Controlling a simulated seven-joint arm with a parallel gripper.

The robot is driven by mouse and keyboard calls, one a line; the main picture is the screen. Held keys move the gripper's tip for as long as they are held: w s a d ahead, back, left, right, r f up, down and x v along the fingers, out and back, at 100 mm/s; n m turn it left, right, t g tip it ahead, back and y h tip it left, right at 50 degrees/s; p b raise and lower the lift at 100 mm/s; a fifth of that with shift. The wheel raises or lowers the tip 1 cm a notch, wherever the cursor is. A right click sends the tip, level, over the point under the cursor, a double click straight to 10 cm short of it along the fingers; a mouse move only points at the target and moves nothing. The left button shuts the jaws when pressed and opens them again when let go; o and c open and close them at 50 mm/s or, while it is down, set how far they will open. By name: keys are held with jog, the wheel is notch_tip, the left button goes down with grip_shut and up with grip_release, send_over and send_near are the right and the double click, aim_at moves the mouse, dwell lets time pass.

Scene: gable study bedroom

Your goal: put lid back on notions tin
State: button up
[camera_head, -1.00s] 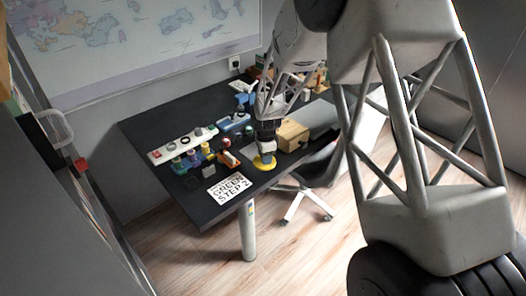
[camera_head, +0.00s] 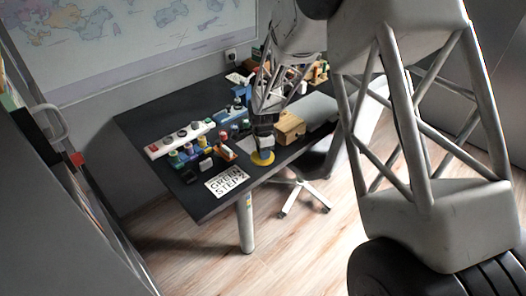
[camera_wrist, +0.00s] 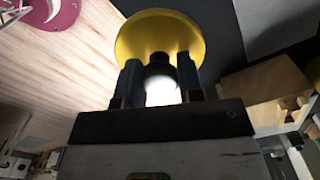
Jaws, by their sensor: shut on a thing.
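A round yellow lid (camera_head: 258,160) is at the front edge of the dark desk, below my gripper (camera_head: 264,143). In the wrist view the lid (camera_wrist: 135,38) fills the top centre, with a dark knob in its middle. My gripper's two blue-grey fingers (camera_wrist: 160,72) are shut on that knob, with a bright glare just below it. In the head view the lid looks roughly level; I cannot tell whether it touches anything beneath. I cannot pick out the notions tin for certain; it may be hidden by the lid or among the small items on the desk.
A wooden box (camera_head: 290,128) stands right of my gripper. Several coloured spools and small items (camera_head: 188,155) and a white strip (camera_head: 180,138) lie to the left. A printed card (camera_head: 227,182) lies near the front. A chair (camera_head: 299,195) is under the desk's right side.

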jog(key=w+r, duration=0.3)
jog(key=w, duration=1.3)
jog(key=w+r, duration=0.4)
jog(key=w, duration=1.2)
jog(key=shift+w+d, duration=0.2)
jog(key=shift+d, duration=0.1)
jog(key=shift+f, duration=0.15)
jog(key=shift+f, duration=3.1)
jog(key=shift+f, duration=0.2)
jog(key=o, duration=1.4)
jog(key=shift+o, duration=0.5)
